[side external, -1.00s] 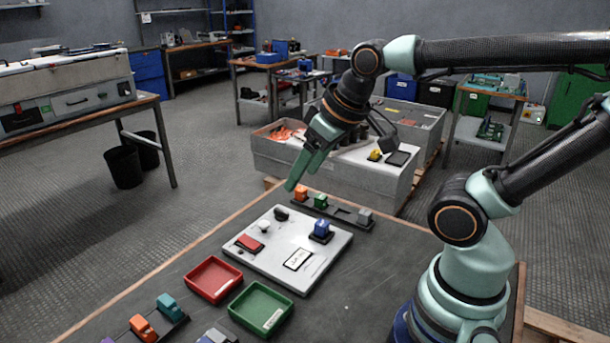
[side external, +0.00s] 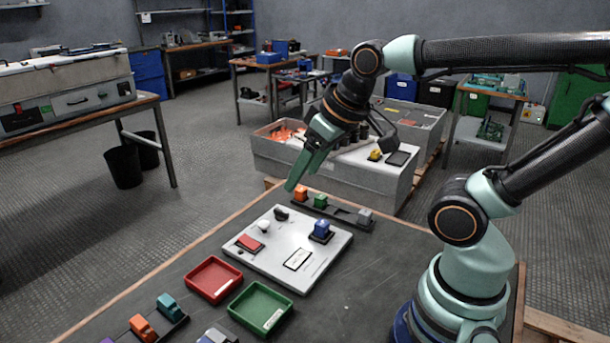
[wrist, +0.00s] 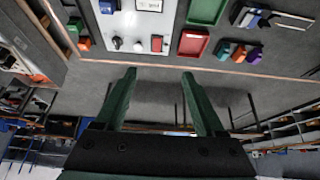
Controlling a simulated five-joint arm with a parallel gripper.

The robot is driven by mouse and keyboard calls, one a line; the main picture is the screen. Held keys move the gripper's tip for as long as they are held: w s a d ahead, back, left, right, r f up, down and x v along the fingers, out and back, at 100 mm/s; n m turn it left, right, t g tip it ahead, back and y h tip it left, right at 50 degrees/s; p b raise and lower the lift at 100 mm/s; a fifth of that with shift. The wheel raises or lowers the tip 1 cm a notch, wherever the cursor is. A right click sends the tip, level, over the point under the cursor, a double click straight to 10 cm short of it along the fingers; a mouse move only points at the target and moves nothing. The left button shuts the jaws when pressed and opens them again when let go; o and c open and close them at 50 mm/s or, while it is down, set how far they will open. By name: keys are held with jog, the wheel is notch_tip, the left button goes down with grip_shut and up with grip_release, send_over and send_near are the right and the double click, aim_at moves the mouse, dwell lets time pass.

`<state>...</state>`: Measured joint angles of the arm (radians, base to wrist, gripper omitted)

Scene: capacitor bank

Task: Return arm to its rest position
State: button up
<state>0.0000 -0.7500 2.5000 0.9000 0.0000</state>
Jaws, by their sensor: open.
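My gripper (side external: 291,187) hangs above the far edge of the table in the side view, near the rack of coloured blocks. In the wrist view my gripper (wrist: 160,72) shows two green fingers spread wide apart with nothing between them. The white panel (side external: 270,268) lies on the table below, carrying a blue block (side external: 321,229), a red block (side external: 249,243), a white knob and a black knob. My arm is raised and bent, reaching out from its base at the right.
A red tray (side external: 214,279) and a green tray (side external: 260,308) sit in front of the panel. A rack (side external: 347,215) holds orange, green and grey blocks behind it. More blocks lie at the near left. A grey crate (side external: 350,178) stands beyond the table.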

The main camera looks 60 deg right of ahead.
dwell(0.6)
jog(key=shift+o, duration=1.3)
jog(key=m+g, duration=0.6)
jog(key=m, duration=1.2)
send_over(281, 211)
notch_tip(281, 211, down, 10)
notch_tip(281, 211, down, 12)
jog(key=shift+d+f, duration=0.1)
jog(key=shift+f, duration=0.05)
jog(key=c, duration=1.4)
